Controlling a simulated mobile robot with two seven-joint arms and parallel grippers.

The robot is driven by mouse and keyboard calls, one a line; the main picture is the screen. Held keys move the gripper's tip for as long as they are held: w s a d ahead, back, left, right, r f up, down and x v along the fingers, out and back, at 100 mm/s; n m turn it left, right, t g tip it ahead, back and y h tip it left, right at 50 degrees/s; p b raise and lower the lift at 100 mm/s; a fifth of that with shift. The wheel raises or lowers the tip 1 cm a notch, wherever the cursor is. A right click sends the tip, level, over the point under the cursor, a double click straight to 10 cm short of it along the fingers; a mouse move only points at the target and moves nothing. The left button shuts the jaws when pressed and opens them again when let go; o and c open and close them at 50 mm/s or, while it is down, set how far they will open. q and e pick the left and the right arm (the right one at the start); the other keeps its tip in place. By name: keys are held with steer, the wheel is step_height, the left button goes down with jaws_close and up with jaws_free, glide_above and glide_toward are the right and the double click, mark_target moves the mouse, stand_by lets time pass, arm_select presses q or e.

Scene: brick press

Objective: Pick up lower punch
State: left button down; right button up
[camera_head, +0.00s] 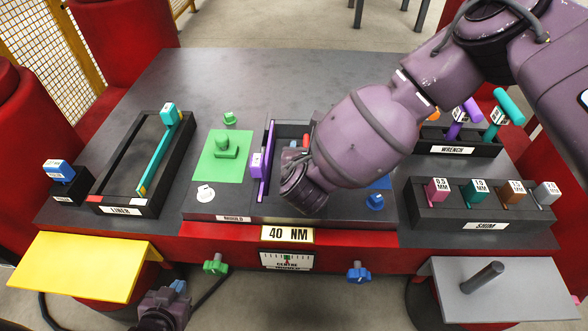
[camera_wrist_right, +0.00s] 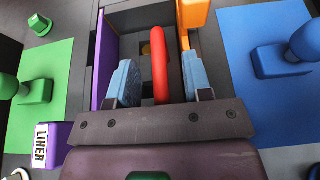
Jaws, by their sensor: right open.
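A red upright loop handle (camera_wrist_right: 160,66), which I take for the lower punch, stands inside the dark mould box; no label on it shows. A bit of red (camera_head: 306,139) shows in the box in the head view. My right gripper (camera_wrist_right: 160,84) is open, its two blue-grey fingers on either side of the red handle with gaps visible. In the head view my right arm covers most of the box and the gripper's fingertips. My left gripper (camera_head: 170,296) is low at the front edge, away from the box; its jaw state is unclear.
A purple liner (camera_wrist_right: 103,60) stands along the box's left wall, and an orange piece (camera_wrist_right: 193,14) is at its upper right. Green (camera_head: 222,166) and blue (camera_wrist_right: 270,90) pads flank the box. The liner tray (camera_head: 116,210), wrench rack (camera_head: 455,150) and shim rack (camera_head: 485,225) stand further out.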

jaws_close()
stand_by(1.4)
